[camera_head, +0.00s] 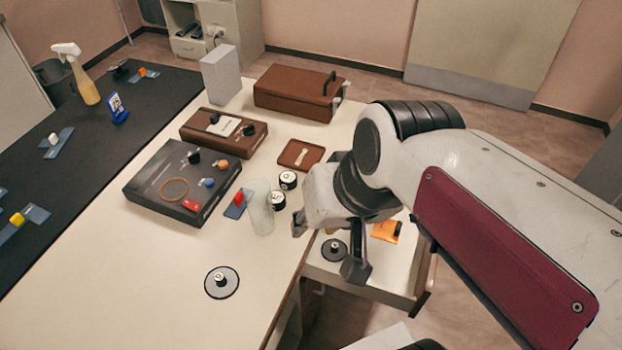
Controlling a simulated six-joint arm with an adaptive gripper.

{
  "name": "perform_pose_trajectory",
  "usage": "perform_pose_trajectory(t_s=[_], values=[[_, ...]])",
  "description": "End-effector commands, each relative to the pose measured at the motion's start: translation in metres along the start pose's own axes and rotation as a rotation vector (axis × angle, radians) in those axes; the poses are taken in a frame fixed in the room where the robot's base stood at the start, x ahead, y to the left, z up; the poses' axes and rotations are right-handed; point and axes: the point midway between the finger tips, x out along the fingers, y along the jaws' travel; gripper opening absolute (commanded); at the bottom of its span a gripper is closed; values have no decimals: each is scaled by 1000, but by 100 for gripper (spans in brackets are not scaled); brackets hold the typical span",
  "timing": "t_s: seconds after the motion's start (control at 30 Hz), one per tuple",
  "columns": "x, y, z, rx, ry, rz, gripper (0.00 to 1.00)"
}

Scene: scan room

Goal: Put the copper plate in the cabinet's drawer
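My gripper (327,246) points down over the open drawer (405,290) at the table's right side. Its two fingers are spread apart and I see nothing held between them. An orange, copper-coloured plate (384,232) with a black piece on it lies inside the drawer, to the right of my gripper; it looks like the copper plate, but I cannot be sure. A dark disc (334,257) with a small black, white-topped knob also shows in the drawer, between the fingers in this view. My wrist hides part of the drawer.
On the pale tabletop (130,270) are a grey disc (232,290), a clear cylinder (261,214), black knobs, a brown tray (301,154), a black box (150,188) and brown cases (296,92). A white block (221,75) stands behind. The front left tabletop is clear.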

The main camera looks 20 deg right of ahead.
Motion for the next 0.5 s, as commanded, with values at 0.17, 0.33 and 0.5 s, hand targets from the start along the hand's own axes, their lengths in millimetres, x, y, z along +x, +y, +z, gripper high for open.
perform_pose_trajectory(t_s=[0.17,0.33,0.5], values=[[-14,10,14,-145,49,56,29],[-21,17,20,-219,75,90,29],[-23,19,21,-240,81,101,29]])
